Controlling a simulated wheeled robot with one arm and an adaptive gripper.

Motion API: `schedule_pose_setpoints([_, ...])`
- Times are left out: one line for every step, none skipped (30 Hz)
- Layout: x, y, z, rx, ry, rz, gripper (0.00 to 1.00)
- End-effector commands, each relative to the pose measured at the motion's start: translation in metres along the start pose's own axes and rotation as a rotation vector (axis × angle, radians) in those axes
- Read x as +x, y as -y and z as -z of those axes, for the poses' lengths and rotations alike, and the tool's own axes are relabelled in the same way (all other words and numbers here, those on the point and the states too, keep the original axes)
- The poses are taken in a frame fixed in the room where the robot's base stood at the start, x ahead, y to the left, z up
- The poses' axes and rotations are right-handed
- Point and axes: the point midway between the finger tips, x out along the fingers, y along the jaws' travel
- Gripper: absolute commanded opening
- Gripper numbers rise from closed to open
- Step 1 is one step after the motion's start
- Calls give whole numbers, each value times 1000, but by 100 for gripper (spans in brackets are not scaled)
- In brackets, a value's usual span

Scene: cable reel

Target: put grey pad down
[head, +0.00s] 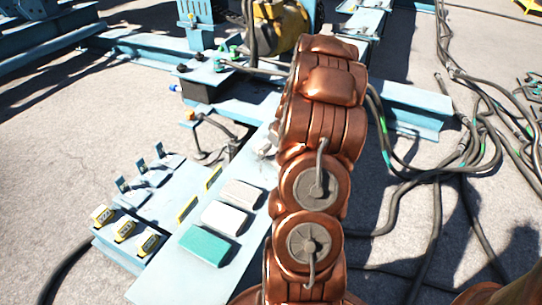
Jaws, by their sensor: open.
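The grey pad (242,194) lies flat on a pale blue board (160,286), the farthest of three pads in a row. A white pad (224,217) lies just nearer, and a teal pad (205,246) is nearest. My copper arm rises to the right of the pads and hides much of the middle. Only a small pale part of my gripper (265,145) shows at the arm's left edge, beyond the grey pad and apart from it. My gripper is open; its fingertips are mostly hidden, and I see nothing held in it.
Yellow-labelled blocks (124,230) and small upright brackets (141,168) stand on the blue panel at left. A black box (200,85) sits on the blue frame behind. Thick cables (437,180) sprawl over the ground at right. Open concrete lies at far left.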

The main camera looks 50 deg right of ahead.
Motion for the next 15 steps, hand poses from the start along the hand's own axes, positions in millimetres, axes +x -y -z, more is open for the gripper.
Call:
schedule_pose_setpoints([8, 1, -1, 0, 2, 2, 100])
schedule_pose_setpoints([10, 1, -1, -1, 2, 2, 100])
schedule_pose_setpoints([12, 1, -1, -1, 2, 2, 100])
schedule_pose_setpoints([13, 1, -1, -1, 2, 2, 100])
schedule_pose_setpoints([14, 0, -1, -1, 2, 1, 100])
schedule_pose_setpoints([14, 0, 0, -1, 2, 1, 100])
schedule_pose_setpoints([13, 0, 0, -1, 1, 1, 100])
schedule_pose_setpoints([13, 0, 0, -1, 1, 0, 100])
schedule_pose_setpoints([13, 0, 0, -1, 1, 0, 100])
schedule_pose_setpoints([13, 0, 0, -1, 1, 0, 100])
schedule_pose_setpoints([13, 0, 0, -1, 1, 0, 98])
schedule_pose_setpoints([13, 0, 0, -1, 1, 0, 94])
schedule_pose_setpoints([13, 0, 0, -1, 1, 0, 91])
schedule_pose_setpoints([13, 0, 0, -1, 1, 0, 88])
schedule_pose_setpoints([13, 0, 0, -1, 1, 0, 83])
